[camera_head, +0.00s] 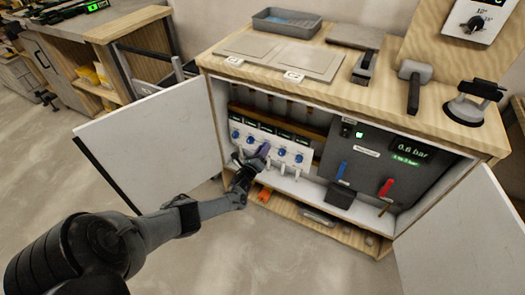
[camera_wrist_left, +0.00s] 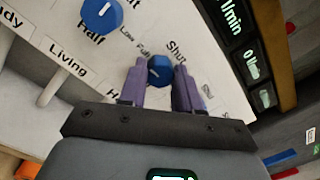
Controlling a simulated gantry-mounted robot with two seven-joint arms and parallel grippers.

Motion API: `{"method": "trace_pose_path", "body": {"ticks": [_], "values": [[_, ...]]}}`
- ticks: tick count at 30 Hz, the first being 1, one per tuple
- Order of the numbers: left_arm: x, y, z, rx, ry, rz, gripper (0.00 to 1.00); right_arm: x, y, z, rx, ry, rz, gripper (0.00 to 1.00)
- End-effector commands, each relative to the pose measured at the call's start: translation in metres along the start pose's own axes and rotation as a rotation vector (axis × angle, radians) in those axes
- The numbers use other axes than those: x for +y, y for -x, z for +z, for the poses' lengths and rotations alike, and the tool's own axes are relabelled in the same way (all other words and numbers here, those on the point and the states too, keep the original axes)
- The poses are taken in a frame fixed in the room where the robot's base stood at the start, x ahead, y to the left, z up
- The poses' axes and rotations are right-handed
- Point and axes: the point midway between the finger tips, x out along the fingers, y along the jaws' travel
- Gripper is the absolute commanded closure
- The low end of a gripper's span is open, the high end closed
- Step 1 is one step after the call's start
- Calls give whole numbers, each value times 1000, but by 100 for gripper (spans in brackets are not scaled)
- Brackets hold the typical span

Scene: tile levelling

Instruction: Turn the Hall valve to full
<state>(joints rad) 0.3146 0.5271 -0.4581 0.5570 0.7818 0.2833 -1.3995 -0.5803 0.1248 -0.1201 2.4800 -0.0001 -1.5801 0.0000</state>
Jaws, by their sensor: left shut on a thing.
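The gripped valve knob (camera_wrist_left: 159,68) is blue and round, with a pale pointer mark. It sits on a white panel, with "Shut" and "Full" printed near it. Its name label is mostly hidden by my gripper; only an "H" shows. My left gripper (camera_wrist_left: 160,87) has purple fingers, one on each side of this knob, and is shut on it. In the head view my left gripper (camera_head: 261,151) reaches into the open cabinet at the middle of the knob row and covers that knob. My right gripper is not in view.
A neighbouring blue knob (camera_wrist_left: 101,14) is close by, above a "Living" label (camera_wrist_left: 69,59). Other blue knobs (camera_head: 282,152) flank my gripper. Open cabinet doors (camera_head: 150,135) stand either side. A dark panel (camera_head: 380,160) reads 0.6 bar and carries blue and red levers.

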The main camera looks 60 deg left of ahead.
Motion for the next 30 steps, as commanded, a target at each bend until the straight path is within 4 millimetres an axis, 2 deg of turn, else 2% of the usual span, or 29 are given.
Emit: {"method": "trace_pose_path", "body": {"ticks": [9,23,24,28,30], "values": [[0,0,0,4,-97,-6,98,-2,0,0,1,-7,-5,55],[0,0,0,5,-109,-6,98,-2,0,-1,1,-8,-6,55],[0,0,0,5,-109,-6,63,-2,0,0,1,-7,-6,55],[0,0,0,5,-109,-6,43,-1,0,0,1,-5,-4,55],[0,0,0,5,-108,-6,42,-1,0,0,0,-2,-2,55]]}}
